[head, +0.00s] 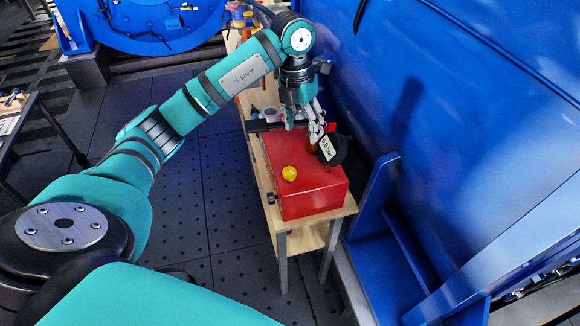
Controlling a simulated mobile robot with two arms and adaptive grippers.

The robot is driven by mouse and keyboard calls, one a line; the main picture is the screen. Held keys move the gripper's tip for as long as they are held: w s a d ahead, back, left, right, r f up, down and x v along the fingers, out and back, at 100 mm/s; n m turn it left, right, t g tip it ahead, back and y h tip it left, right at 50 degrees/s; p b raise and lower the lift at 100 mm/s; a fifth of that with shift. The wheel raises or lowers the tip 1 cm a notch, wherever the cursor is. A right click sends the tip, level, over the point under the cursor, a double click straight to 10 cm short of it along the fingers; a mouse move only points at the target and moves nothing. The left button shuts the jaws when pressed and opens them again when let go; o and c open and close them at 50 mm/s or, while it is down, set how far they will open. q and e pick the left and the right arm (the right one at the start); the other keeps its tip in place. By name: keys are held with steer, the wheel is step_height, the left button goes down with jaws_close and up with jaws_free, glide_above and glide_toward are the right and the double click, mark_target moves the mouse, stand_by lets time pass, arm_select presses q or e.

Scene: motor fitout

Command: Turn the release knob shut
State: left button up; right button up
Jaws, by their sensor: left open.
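A red box-shaped unit (312,203) stands on a narrow wooden bench. A small black knob (271,198) sticks out from its left side near the front corner; it may be the release knob, but its setting is too small to read. A yellow ball-shaped cap (289,173) is on top of the box. A round black gauge with a pale display (327,147) sits at the far right of the box. My left gripper (303,127) points down, open, over the far end of the box beside the gauge. Contact cannot be made out. My right gripper is out of view.
The wooden bench (335,215) has a bare strip around the box. A large blue wall (460,90) rises close on the right, with a blue bracket (372,205) near the bench. Tools stand at the bench's far end.

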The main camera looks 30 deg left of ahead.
mark_target(290, 170)
arm_select(q)
steer(key=shift+n+y, duration=0.4)
steer(key=shift+y, duration=0.3)
steer(key=a+f+p, duration=0.1)
steer(key=f, duration=0.4)
steer(key=a+f+p, duration=0.1)
steer(key=f, duration=0.4)
steer(key=a+f+p, duration=0.1)
steer(key=f, duration=0.4)
steer(key=shift+s+f, duration=0.1)
steer(key=shift+s, duration=0.15)
steer(key=shift+f, duration=0.55)
steer(key=c, duration=1.1)
